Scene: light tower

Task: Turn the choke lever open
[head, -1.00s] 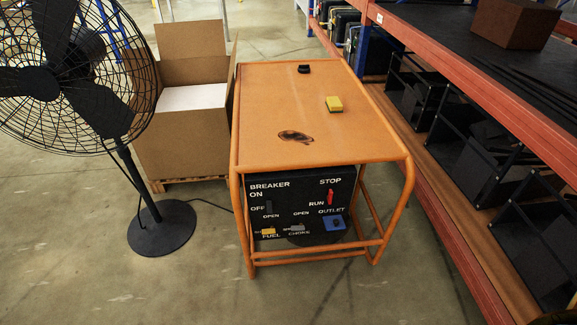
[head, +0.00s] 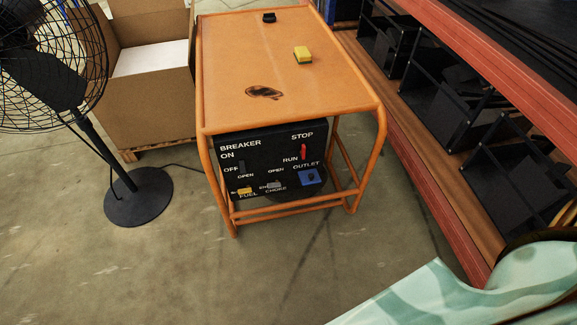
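The orange-framed generator (head: 290,85) stands in the middle of the head view, with its black control panel (head: 230,163) facing me. The small grey choke lever (head: 273,185) is low on the panel, above the CHOKE label and below an OPEN label. Its exact angle is too small to tell. The yellow fuel lever (head: 244,190) is to its left and the blue outlet (head: 310,177) to its right. The red run/stop switch (head: 303,152) is above the outlet. Neither of my grippers is in view.
A black fan (head: 138,195) and an open cardboard box (head: 150,100) stand left of the generator. A shelf rack (head: 440,130) runs along the right. A yellow sponge-like block (head: 303,54) lies on the generator top. The floor in front is clear.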

